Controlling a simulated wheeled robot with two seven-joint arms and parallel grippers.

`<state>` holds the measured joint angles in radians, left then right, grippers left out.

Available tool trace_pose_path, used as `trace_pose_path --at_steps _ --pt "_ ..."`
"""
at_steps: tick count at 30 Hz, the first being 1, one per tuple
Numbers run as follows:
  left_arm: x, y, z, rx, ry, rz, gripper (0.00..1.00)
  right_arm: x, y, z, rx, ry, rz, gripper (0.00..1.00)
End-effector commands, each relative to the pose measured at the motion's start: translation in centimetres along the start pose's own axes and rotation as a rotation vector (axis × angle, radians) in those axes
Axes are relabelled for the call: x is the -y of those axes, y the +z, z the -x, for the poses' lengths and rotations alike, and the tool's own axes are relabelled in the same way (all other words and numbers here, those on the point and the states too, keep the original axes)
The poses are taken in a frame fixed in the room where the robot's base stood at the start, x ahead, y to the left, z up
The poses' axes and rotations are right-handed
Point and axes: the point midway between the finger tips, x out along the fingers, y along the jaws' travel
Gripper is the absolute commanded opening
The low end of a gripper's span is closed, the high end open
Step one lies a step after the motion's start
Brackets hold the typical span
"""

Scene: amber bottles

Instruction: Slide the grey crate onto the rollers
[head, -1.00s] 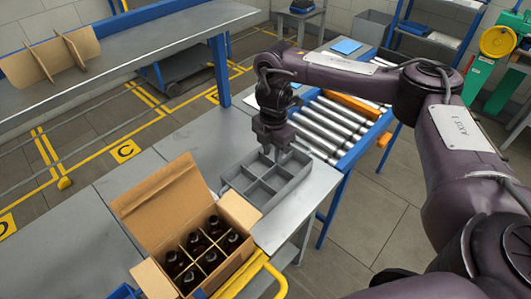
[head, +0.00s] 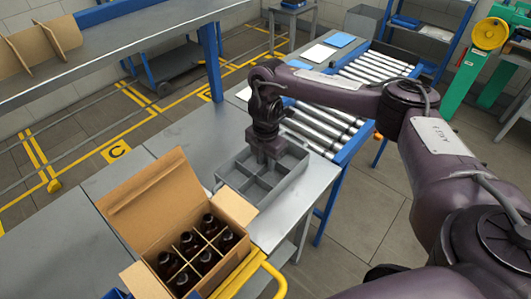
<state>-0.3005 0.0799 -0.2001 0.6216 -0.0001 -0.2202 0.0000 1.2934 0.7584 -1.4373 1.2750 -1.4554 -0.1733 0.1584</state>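The grey crate (head: 235,176) is an open box with several square, empty-looking compartments. It sits on the metal table, behind and to the right of the cardboard box. The rollers (head: 325,122) are a row of silver cylinders in a blue frame, just beyond the crate. My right gripper (head: 268,156) points down at the middle of the crate, over its dividers. Its fingertips are hidden, so I cannot tell whether they are open or touch the crate. My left gripper is not in view.
A cardboard box (head: 155,208) with open flaps holds several amber bottles (head: 203,240). A yellow rail (head: 262,265) runs at the table's front edge. The metal table (head: 195,135) is bare left of the crate.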

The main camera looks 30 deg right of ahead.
Motion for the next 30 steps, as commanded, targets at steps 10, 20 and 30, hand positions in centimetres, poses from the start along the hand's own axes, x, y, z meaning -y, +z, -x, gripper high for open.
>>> trace_pose_path --at_steps 10,20,30 --pt "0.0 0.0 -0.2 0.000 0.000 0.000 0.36 0.0 0.0 -2.0 0.000 0.001 0.001 0.28" --pt "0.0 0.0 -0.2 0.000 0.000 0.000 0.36 0.0 0.0 -2.0 0.001 0.001 0.001 0.10" --pt "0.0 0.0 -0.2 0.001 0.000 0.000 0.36 0.0 0.0 -2.0 0.001 0.001 0.000 0.00"
